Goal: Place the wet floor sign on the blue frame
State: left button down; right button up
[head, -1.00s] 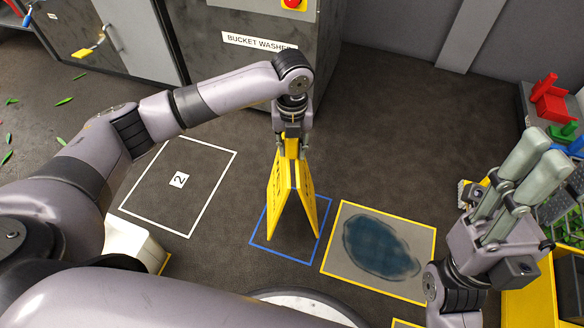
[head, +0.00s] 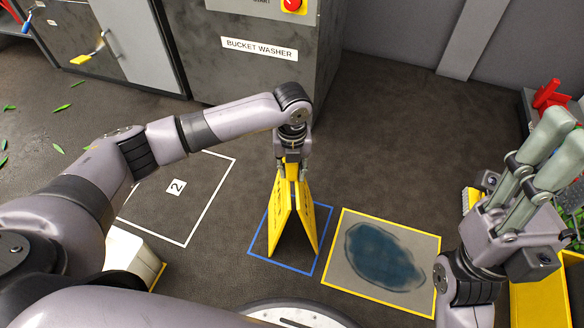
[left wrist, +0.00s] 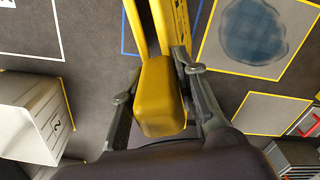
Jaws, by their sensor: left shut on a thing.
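The yellow wet floor sign (head: 279,217) is upright, its two panels spread like a tent. My left gripper (head: 291,172) is shut on its top edge from above. In the left wrist view, the yellow top of the sign (left wrist: 160,95) sits between the fingers. The sign stands over the blue frame (head: 323,238) marked on the floor, and its lower edges appear inside the outline. I cannot tell whether they touch the floor. Part of the frame is hidden behind the sign. My right gripper (head: 562,140) is raised at the right, with nothing seen in it.
A yellow-edged mat with a dark wet patch (head: 380,258) lies right of the blue frame. A white square marked 2 (head: 207,208) lies to the left. A white container (head: 130,255) is at lower left. The bucket washer (head: 262,75) stands behind.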

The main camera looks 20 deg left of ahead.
pick_arm(q)
jog(key=c, duration=1.2)
grip_release()
jog(key=shift+c, duration=0.2)
jog(key=shift+r, duration=0.1)
